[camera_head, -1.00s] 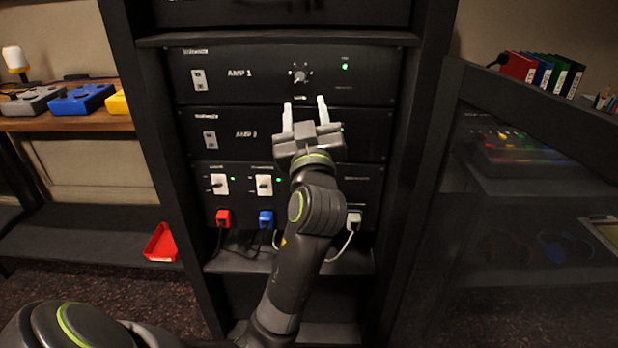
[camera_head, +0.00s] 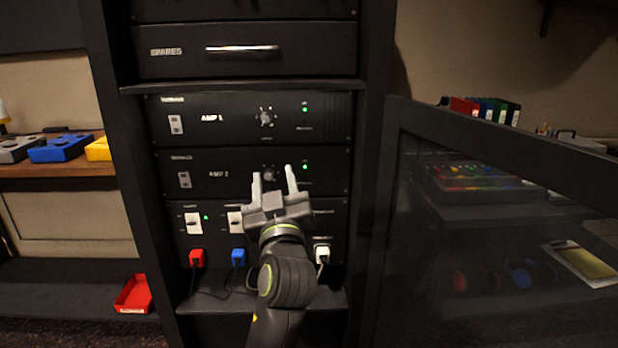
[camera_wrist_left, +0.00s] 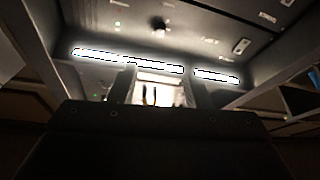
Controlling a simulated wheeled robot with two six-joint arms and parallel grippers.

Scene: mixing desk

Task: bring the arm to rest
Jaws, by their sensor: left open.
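My left gripper (camera_head: 273,180) is open and empty in the head view. Its two pale fingers point up in front of the rack, with the tips just below and beside the knob of the AMP 2 unit (camera_head: 213,174). I cannot tell whether the tips touch the panel. The arm hides part of the lower switch panel (camera_head: 220,207). In the left wrist view the dark gripper body fills the lower part, and a rack panel (camera_wrist_left: 210,40) shows above it. My right gripper is not in view.
The AMP 1 unit (camera_head: 210,118) and a SPARES drawer (camera_head: 170,68) are above. Red (camera_head: 197,257), blue (camera_head: 238,257) and white plugs (camera_head: 321,254) sit below. A glass door (camera_head: 450,230) stands at the right. A red tray (camera_head: 134,294) lies on the left shelf.

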